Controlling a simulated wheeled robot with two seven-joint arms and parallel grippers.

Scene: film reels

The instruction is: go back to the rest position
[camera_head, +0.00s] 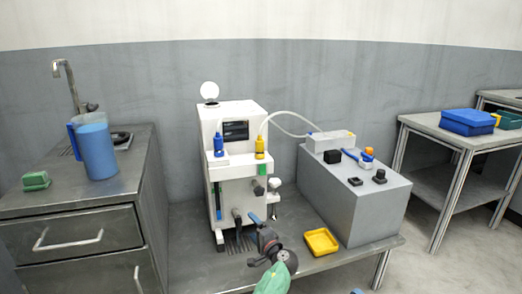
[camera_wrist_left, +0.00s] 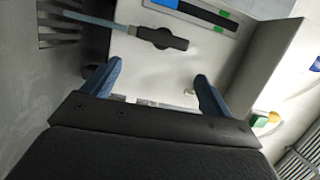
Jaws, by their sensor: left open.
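My left gripper (camera_head: 264,218) is low in front of the white machine (camera_head: 239,172), above the grey bench. Its blue fingers stand apart with nothing held between them. In the left wrist view the open fingers (camera_wrist_left: 159,72) show wide apart, with the white machine's surface (camera_wrist_left: 165,75) beyond them. A dark handle-like part (camera_wrist_left: 160,38) with a pale blue rod lies past the fingertips, apart from them.
A yellow tray (camera_head: 321,242) sits on the bench (camera_head: 200,262) right of my gripper. A grey box (camera_head: 372,205) with knobs stands behind it. At left, a blue jug (camera_head: 97,150) and green item (camera_head: 36,181) stand on a drawer cabinet (camera_head: 70,206). Blue box (camera_head: 467,122) at right.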

